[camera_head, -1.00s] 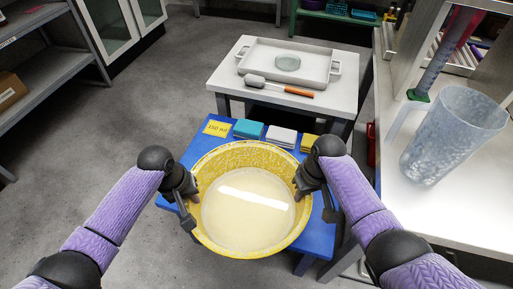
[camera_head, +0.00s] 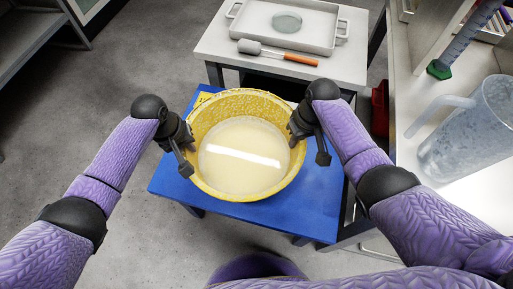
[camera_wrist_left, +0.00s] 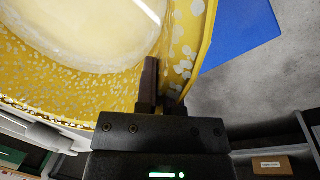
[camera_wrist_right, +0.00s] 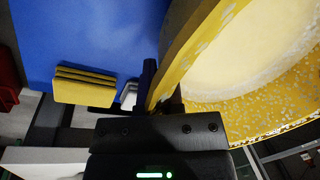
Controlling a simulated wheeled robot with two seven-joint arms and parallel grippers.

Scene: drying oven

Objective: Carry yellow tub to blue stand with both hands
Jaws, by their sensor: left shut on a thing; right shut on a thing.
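The yellow speckled tub (camera_head: 243,99) holds a pale cream liquid and is over the blue stand (camera_head: 318,219) in the head view. I cannot tell whether its base touches the stand's top. My left gripper (camera_head: 190,147) is shut on the tub's left rim; the tub wall shows between its fingers in the left wrist view (camera_wrist_left: 165,98). My right gripper (camera_head: 296,136) is shut on the right rim, which also shows in the right wrist view (camera_wrist_right: 163,100). The tub looks roughly level.
Yellow sponges (camera_wrist_right: 85,86) lie on the blue stand, by the tub in the right wrist view. A white table with a grey tray (camera_head: 240,30) stands behind. A clear jug (camera_head: 472,135) stands on the right-hand bench.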

